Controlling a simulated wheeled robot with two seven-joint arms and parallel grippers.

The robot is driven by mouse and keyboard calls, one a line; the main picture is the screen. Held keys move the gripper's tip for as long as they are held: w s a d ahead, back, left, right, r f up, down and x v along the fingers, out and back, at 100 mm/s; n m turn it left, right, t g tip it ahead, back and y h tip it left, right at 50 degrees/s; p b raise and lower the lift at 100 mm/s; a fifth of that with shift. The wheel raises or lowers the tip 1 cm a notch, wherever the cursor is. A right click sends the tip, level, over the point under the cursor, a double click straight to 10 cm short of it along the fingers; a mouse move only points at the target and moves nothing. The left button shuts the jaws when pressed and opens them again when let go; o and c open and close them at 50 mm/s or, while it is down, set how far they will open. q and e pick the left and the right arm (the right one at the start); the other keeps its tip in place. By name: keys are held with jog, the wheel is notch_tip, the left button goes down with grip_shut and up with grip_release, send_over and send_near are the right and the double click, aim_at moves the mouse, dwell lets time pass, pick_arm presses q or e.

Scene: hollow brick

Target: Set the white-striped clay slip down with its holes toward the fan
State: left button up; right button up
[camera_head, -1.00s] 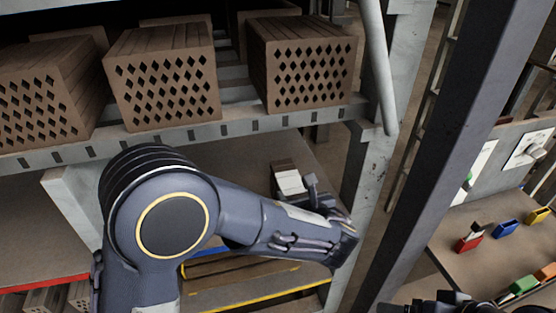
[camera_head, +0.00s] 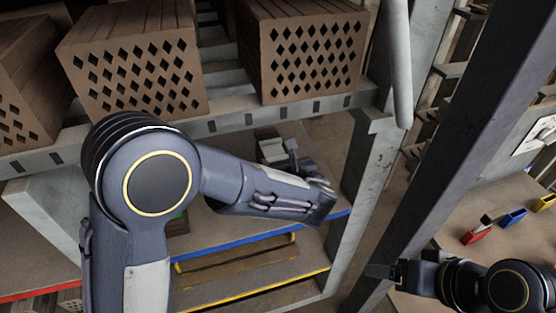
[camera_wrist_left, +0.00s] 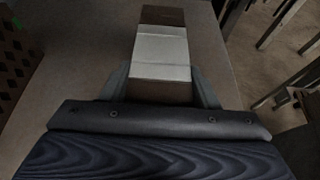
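The white-striped clay slip (camera_wrist_left: 160,52) is a brown block with a broad pale band, between the two fingers of my left gripper (camera_wrist_left: 160,88) in the left wrist view. The fingers lie against its sides, and the gripper looks shut on it. In the head view the slip (camera_head: 270,146) shows partly behind my left gripper (camera_head: 292,158), over the middle shelf board. Its hole faces cannot be made out. My right gripper (camera_head: 384,271) is at the lower right, away from the slip; its finger gap is unclear. I cannot identify a fan.
Large bricks with diamond holes (camera_head: 312,58) stand on the upper rack shelf, above my left arm. A grey rack post (camera_head: 358,185) stands right of the slip. Blue (camera_head: 240,243) and yellow (camera_head: 255,290) edge strips lie below. Small bins (camera_head: 513,217) sit on a bench.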

pick_arm(q)
jog(key=shift+s+d, duration=0.2)
jog(key=shift+s, duration=0.15)
jog(key=shift+w, duration=0.1)
jog(key=o, duration=0.8)
jog(key=shift+a+f, duration=0.1)
jog(key=shift+f, duration=0.05)
jog(key=shift+c, duration=0.2)
jog(key=o, duration=0.3)
jog(key=b+v, duration=0.1)
jog(key=v, duration=1.1)
